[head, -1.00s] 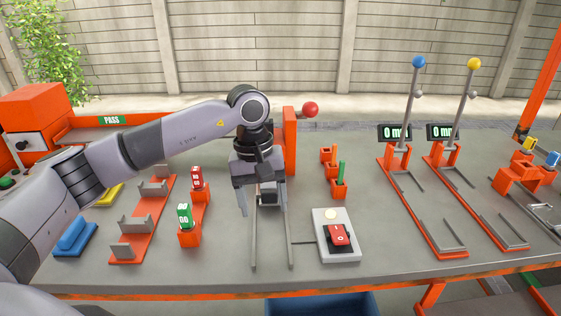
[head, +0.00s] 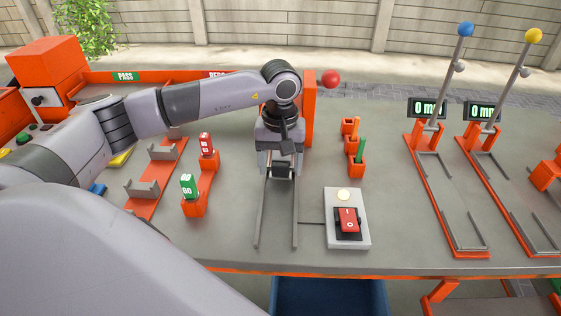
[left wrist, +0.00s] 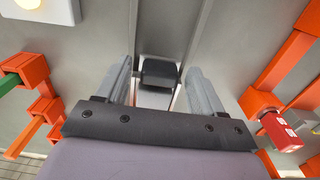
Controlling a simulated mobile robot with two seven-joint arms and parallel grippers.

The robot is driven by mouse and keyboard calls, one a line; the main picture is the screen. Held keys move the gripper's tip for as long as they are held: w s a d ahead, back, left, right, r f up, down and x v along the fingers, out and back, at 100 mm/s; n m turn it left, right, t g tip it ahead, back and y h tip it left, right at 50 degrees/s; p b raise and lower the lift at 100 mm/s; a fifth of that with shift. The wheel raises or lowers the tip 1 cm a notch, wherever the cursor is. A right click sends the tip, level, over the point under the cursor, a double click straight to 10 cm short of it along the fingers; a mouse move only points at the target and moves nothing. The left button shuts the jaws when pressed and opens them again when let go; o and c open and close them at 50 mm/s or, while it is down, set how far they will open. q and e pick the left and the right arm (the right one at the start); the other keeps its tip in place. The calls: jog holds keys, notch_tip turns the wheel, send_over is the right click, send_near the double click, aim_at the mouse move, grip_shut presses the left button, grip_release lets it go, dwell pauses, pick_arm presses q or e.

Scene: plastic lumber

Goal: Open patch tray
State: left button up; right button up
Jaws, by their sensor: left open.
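My left gripper (head: 281,165) is open over a pair of grey rails (head: 259,220) in front of an orange upright (head: 309,105) with a red ball. In the left wrist view its two fingers (left wrist: 160,85) stand apart, with a small dark block (left wrist: 158,73) between the rails showing in the gap. I cannot tell whether the fingers touch the block. I cannot tell for sure which thing is the patch tray. My right gripper is not in view.
A grey switch box (head: 347,232) with a red rocker stands right of the rails. Two orange lever stands (head: 440,190) are at right. A blue bin (head: 330,297) is below the table's front edge.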

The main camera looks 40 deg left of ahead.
pick_arm(q)
jog(key=shift+f, duration=0.2)
grip_shut()
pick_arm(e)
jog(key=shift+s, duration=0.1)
